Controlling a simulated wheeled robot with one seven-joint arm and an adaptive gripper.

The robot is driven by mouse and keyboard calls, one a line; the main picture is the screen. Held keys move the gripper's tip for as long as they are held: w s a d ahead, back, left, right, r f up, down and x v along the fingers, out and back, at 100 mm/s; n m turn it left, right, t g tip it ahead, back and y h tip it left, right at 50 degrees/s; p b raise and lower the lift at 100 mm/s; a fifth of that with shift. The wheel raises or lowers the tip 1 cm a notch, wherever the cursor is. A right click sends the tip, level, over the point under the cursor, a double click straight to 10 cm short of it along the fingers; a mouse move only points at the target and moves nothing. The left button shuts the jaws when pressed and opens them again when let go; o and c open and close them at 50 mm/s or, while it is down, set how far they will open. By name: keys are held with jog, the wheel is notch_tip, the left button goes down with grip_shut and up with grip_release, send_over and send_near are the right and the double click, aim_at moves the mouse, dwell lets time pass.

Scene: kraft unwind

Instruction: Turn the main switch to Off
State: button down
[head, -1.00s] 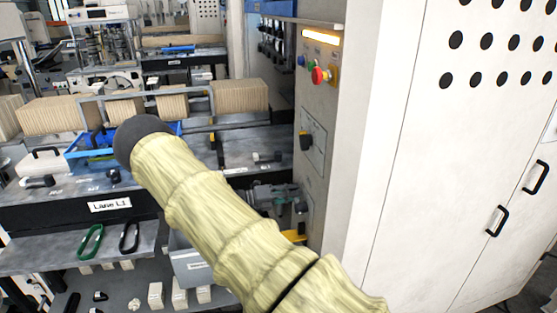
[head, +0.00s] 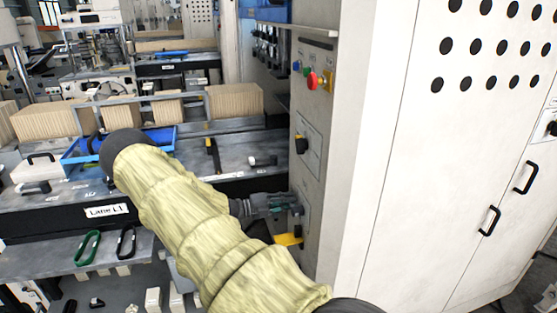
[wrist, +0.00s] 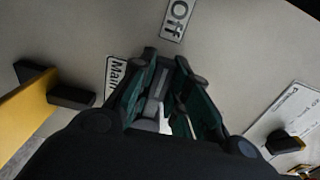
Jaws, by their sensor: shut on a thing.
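My gripper (head: 285,204) is at the lower part of the grey panel (head: 312,110) on the cabinet's side. In the wrist view, my gripper (wrist: 170,85) is closed around the grey handle of the main switch (wrist: 159,84). The fingers hide most of the switch. An "Off" label (wrist: 177,18) is just beyond the fingertips, and the handle points roughly towards it. A partly covered "Main" label (wrist: 115,75) is left of the fingers.
A black knob (head: 302,144) is above my gripper on the panel, and a red button (head: 314,81) is higher. A yellow piece (head: 289,239) sticks out just below the gripper. A dark light strip (head: 317,41) is at the panel's top.

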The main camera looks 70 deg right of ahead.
jog(key=shift+w, duration=0.1)
dwell(0.3)
jog(key=c, duration=1.4)
grip_release()
jog(key=shift+f, duration=0.1)
jog(key=shift+o, duration=0.2)
jog(key=shift+w, duration=0.1)
jog(key=v, duration=1.2)
jog(key=shift+d, duration=0.1)
